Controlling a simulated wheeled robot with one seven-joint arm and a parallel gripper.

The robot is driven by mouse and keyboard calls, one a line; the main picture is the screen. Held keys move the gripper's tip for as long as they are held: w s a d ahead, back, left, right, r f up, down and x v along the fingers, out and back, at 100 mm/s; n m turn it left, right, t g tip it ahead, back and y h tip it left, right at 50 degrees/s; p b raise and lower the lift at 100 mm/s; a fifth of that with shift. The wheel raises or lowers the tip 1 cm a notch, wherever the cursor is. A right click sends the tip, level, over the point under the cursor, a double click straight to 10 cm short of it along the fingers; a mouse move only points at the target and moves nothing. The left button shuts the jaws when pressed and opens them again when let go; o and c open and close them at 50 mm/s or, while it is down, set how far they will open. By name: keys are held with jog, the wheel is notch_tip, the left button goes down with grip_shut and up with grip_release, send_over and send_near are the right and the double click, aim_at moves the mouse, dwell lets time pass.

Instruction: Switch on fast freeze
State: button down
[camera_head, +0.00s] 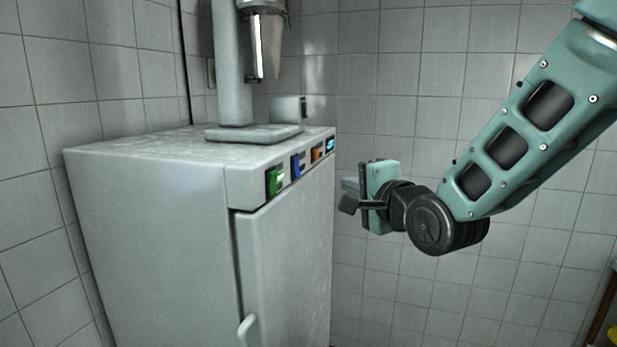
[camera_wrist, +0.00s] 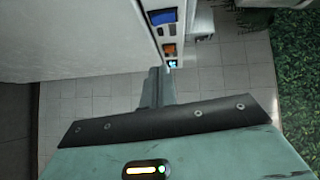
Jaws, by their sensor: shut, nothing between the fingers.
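A grey upright freezer (camera_head: 150,210) stands at the left in the head view. Its top front strip carries a green switch (camera_head: 275,181), a blue one (camera_head: 297,166), an orange one (camera_head: 316,154) and a small lit blue-cyan element (camera_head: 330,144) at the far end. The wrist view shows the blue switch (camera_wrist: 162,16), the orange switch (camera_wrist: 169,49) and the cyan element (camera_wrist: 172,64); the green one is not in it. My gripper (camera_head: 347,196) is shut and empty, in front of the freezer, lower than the strip, apart from it. Its fingertips (camera_wrist: 156,86) also show in the wrist view.
A drink mixer with a metal cup (camera_head: 264,45) stands on the freezer top. The freezer door has a handle (camera_head: 246,330) low at its edge. Tiled walls (camera_head: 400,60) close off the back. A green leafy surface (camera_wrist: 295,70) shows in the wrist view.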

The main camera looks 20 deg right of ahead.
jog(key=shift+w+r, duration=0.1)
jog(key=p, duration=0.6)
send_near(300, 174)
jog(key=w+d, duration=0.3)
jog(key=w+a+p, duration=0.2)
jog(key=w+a, duration=0.1)
jog(key=shift+a+f, duration=0.25)
jog(key=shift+a, duration=0.05)
jog(key=shift+w+a+b, duration=0.1)
jog(key=shift+a+b, duration=0.1)
jog(key=shift+b, duration=0.55)
jog(key=shift+d+f, duration=0.1)
